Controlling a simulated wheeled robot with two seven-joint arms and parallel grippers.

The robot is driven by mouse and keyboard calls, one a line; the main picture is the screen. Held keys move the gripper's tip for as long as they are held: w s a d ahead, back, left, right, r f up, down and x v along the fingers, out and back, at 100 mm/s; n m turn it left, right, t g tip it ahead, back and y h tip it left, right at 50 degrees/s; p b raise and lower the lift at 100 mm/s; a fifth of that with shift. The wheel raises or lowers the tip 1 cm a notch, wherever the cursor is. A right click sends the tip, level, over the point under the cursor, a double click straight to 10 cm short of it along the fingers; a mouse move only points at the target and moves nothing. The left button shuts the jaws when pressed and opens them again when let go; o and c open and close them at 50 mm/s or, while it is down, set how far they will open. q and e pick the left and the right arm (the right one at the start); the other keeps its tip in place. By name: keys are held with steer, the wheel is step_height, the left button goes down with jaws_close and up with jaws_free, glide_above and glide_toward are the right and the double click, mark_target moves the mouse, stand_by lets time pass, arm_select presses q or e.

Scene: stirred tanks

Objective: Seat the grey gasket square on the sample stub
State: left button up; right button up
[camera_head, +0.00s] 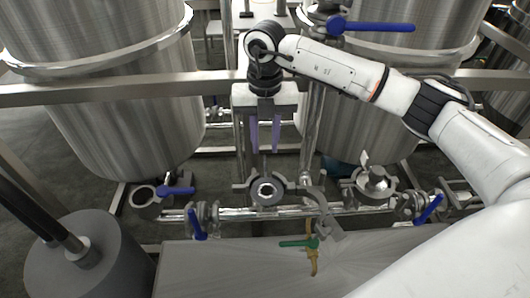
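My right gripper (265,150) hangs down from the upper middle with two purple fingers apart and no gasket visible between them. Just below the fingertips is the sample stub (267,202), a short steel fitting facing up on the horizontal pipe. A grey ring (256,190) surrounds its bright round opening. It may be the grey gasket, but I cannot tell it clearly from the stub's own rim, nor whether it sits square. An opened hinged clamp (318,198) lies just right of the stub. My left gripper is out of view.
Large steel tanks (115,100) stand behind on both sides. Blue-handled valves (197,224) flank the stub along the pipe. A steel table (215,270) in front carries a green-handled brass fitting (312,256). A grey cylinder (75,262) stands at front left.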

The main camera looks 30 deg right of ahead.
step_height(320, 180, up, 5)
steer(key=shift+r, duration=0.2)
stand_by(0.6)
